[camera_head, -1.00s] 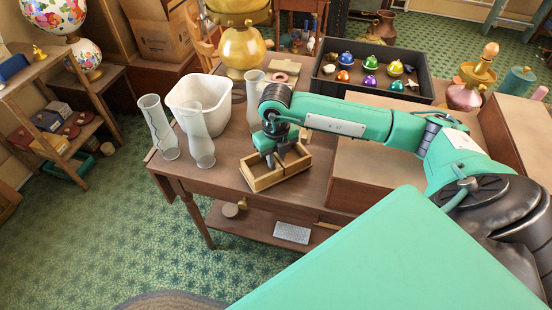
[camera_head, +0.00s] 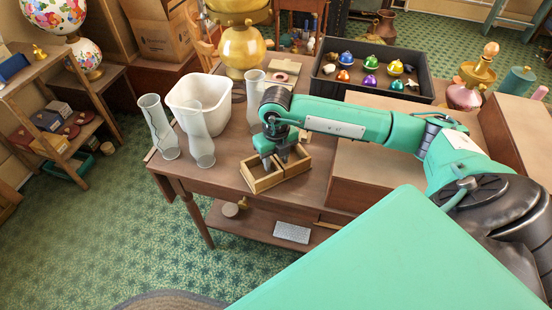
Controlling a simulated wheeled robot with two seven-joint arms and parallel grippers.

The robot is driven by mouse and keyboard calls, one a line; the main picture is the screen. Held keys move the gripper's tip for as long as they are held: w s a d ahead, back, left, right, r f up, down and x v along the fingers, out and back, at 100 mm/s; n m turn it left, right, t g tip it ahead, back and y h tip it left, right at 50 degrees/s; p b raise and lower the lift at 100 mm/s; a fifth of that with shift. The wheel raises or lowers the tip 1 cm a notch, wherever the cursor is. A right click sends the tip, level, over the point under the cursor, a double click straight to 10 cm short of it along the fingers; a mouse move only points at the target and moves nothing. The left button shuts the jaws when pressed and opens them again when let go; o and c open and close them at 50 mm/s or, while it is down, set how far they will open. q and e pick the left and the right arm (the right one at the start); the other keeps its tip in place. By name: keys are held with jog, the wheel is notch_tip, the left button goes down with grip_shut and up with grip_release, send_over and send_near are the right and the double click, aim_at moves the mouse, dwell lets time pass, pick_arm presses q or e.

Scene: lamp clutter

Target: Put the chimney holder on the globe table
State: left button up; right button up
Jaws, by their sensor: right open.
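A small open wooden box with a divider (camera_head: 262,184), which looks like the chimney holder, sits on the wooden workbench. My right gripper (camera_head: 275,163) points down into the box with its two dark fingers apart. The fingers hide part of the inside and the divider; I cannot tell whether they touch the wood. A floral globe lamp (camera_head: 88,58) stands on a low brown table (camera_head: 112,80) at the upper left, which looks like the globe table. My left gripper is not in view.
Glass chimneys (camera_head: 158,128) stand at the bench's left end around a white tub (camera_head: 212,97). A yellow lamp base (camera_head: 243,50) stands behind. A black tray (camera_head: 372,93) holds several coloured pieces. Shelves (camera_head: 45,110) stand at the far left. Green carpet lies between bench and shelves.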

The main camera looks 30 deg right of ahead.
notch_tip(320, 180, up, 3)
jog(key=shift+f, duration=0.1)
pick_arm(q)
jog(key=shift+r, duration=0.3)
pick_arm(e)
notch_tip(320, 180, up, 9)
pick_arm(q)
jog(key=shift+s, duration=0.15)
